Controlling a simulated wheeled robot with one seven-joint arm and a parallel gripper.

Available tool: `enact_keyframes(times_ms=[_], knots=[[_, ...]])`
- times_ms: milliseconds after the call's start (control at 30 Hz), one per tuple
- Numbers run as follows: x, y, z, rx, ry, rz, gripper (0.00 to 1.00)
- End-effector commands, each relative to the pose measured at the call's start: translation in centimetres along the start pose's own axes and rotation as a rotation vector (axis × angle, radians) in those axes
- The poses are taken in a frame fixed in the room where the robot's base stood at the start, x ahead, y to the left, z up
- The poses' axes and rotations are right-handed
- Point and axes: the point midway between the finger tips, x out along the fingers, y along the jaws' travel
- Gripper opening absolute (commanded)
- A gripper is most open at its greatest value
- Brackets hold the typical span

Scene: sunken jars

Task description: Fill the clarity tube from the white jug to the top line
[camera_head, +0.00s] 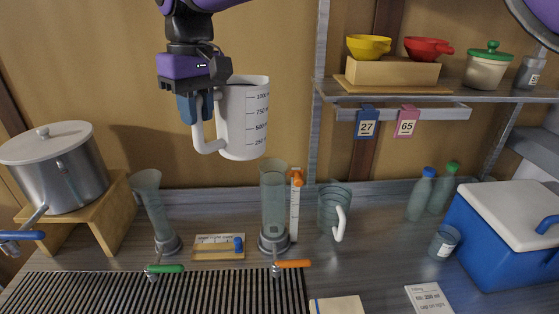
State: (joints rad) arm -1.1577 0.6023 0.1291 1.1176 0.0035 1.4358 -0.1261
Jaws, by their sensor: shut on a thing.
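My gripper (199,107) is shut on the handle of the white jug (243,121). The jug is upright in the air, with black graduation marks on its side; its contents cannot be seen. Below it and a little to the right stands a tall clear tube (273,200) on a round grey base. Beside that tube is a white scale with an orange slider (296,178), and an orange-handled tap (292,264) is at its foot. Another clear tube (152,208), flared at the top, stands to the left with a green-handled tap (166,268). I cannot make out a top line on either tube.
A clear jug with white handle (331,208) stands right of the middle tube. A small board with a blue knob (218,246) lies between the tubes. A pot (58,168) is on the left, a blue cooler (502,238) on the right. A shelf (400,93) juts out at upper right.

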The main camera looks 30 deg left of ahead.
Motion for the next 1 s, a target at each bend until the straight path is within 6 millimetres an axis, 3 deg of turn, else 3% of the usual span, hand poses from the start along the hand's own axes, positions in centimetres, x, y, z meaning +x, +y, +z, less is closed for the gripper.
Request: enact_keyframes(times_ms=[167,367,500,1000], knots=[[0.6,-0.2,-0.1,-0.007,0.001,0.0,0.0],[2.8,0.0,-0.1,-0.005,0.002,-0.004,0.0],[0.9,-0.1,-0.2,-0.003,0.004,-0.131,0.0],[8.4,0.6,-0.1,-0.004,0.0,-0.246,0.0]])
